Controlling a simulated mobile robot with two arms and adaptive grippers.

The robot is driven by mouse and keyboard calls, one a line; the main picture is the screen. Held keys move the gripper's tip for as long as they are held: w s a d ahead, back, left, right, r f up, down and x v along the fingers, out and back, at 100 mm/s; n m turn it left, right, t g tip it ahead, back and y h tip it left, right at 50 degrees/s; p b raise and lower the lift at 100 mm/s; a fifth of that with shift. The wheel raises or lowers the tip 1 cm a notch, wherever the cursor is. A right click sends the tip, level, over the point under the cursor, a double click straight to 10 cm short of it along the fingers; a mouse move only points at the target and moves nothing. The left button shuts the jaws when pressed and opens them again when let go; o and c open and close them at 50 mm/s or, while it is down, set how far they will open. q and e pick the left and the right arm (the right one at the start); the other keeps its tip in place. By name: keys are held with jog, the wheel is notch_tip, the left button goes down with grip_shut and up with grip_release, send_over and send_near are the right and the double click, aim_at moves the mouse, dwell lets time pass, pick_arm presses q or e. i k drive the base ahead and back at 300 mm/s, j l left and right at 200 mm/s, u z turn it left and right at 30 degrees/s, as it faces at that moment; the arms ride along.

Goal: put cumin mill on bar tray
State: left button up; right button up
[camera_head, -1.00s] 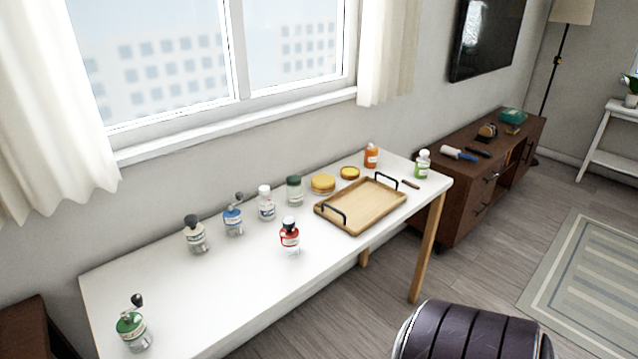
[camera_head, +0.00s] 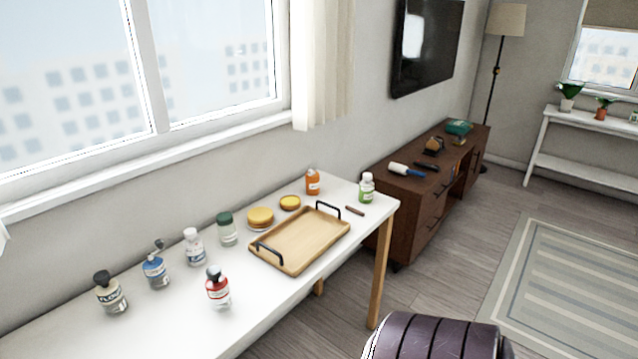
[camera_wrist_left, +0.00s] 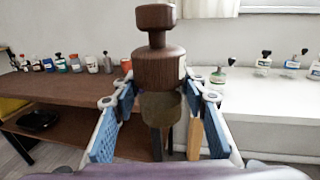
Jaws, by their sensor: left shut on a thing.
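The bar tray (camera_head: 318,233) is a light wooden tray with two black handles. It lies empty on the white table in the head view. In the left wrist view, my left gripper (camera_wrist_left: 160,118) is shut on a dark brown wooden mill (camera_wrist_left: 159,67), the cumin mill by its shape. The mill is upright between the blue-padded fingers, and its lower part shows between them. I cannot read a label on it. The left gripper and mill do not show in the head view. My right gripper is in neither view.
Several bottles and jars line the table's back, with a red-labelled bottle (camera_head: 217,287) left of the tray. A brown cabinet (camera_head: 425,205) stands beyond.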

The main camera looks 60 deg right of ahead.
aim_at(296, 253)
jog(key=l+z, duration=0.1)
jog(key=l, duration=1.05)
jog(key=l+z, duration=0.1)
jog(key=l, duration=1.05)
jog(key=i, duration=0.05)
